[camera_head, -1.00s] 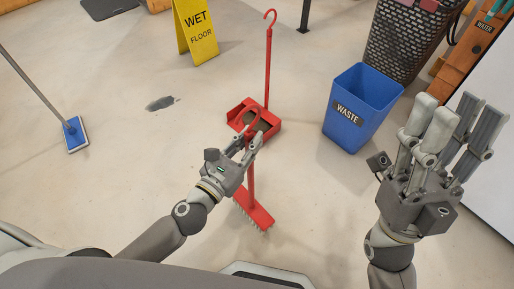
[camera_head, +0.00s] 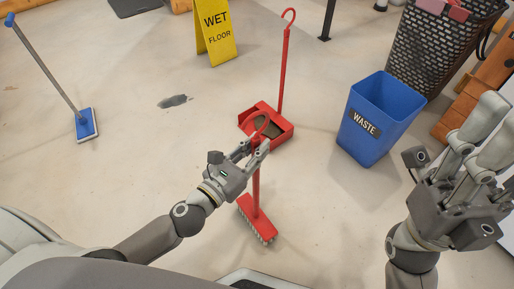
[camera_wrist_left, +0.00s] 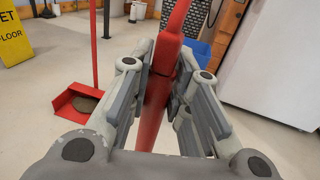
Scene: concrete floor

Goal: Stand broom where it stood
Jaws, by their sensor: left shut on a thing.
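A red broom (camera_head: 256,190) is upright in the head view, its bristled head (camera_head: 257,222) low near the floor; I cannot tell if the bristles touch it. My left gripper (camera_head: 256,147) is shut on the broom's handle near its hooked top. The left wrist view shows the red handle (camera_wrist_left: 152,110) between the fingers (camera_wrist_left: 160,85). A red long-handled dustpan (camera_head: 281,131) stands on the floor just beyond, with dark dirt in it; it also shows in the left wrist view (camera_wrist_left: 72,110). My right gripper (camera_head: 470,150) is open and empty at the right.
A blue waste bin (camera_head: 365,140) stands right of the dustpan, with a dark perforated basket (camera_head: 440,50) behind it. A yellow wet floor sign (camera_head: 217,38) stands at the back. A blue mop (camera_head: 86,125) is at the left. A dark stain (camera_head: 174,101) marks the floor.

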